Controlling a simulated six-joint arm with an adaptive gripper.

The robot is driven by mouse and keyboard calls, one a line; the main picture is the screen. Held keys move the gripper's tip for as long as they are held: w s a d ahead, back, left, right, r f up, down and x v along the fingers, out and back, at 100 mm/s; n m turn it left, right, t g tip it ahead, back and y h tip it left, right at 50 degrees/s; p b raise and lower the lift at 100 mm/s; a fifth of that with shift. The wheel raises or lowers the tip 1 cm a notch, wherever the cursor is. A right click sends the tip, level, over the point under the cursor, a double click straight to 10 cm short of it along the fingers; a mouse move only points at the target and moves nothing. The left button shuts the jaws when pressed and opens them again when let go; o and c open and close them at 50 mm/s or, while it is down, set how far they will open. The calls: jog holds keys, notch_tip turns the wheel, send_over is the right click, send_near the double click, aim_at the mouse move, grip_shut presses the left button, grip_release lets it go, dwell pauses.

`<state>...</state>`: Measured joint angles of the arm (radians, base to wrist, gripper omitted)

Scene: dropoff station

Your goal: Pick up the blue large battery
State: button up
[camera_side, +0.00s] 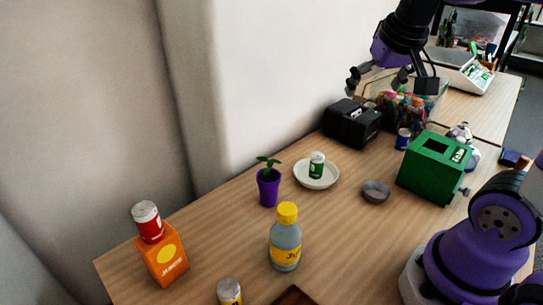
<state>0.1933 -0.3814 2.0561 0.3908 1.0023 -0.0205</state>
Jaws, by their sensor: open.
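A small dark blue cylinder (402,139), which looks like the blue large battery, stands on the wooden table between the black box and the green box. My gripper (378,80) is at the upper right, open and empty. It is raised above the back part of the table, up and to the left of the blue cylinder in the picture, and apart from it. The fine detail of the cylinder is too small to tell.
A green box (433,172) with a top opening, a black box (351,122) and a bin of colourful items (404,106) surround the cylinder. A white bowl (331,182) holds a green-and-white can. A small grey bowl (376,191) and a yellow-capped bottle (286,240) stand nearer.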

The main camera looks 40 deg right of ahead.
jog(key=s+a+f+n+y, duration=0.1)
jog(key=s+a+f+n, duration=0.1)
jog(key=a, duration=0.3)
jog(key=s+a+f+n+t+y, duration=0.1)
jog(key=s+a+f+n+y, duration=0.1)
jog(key=a+f+n, duration=0.1)
jog(key=a+n, duration=0.1)
jog(key=a, duration=0.1)
jog(key=shift+s+a+f, duration=0.15)
jog(key=shift+a, duration=0.2)
jog(key=shift+s+a+f, duration=0.1)
jog(key=shift+a, duration=0.05)
jog(key=c, duration=0.4)
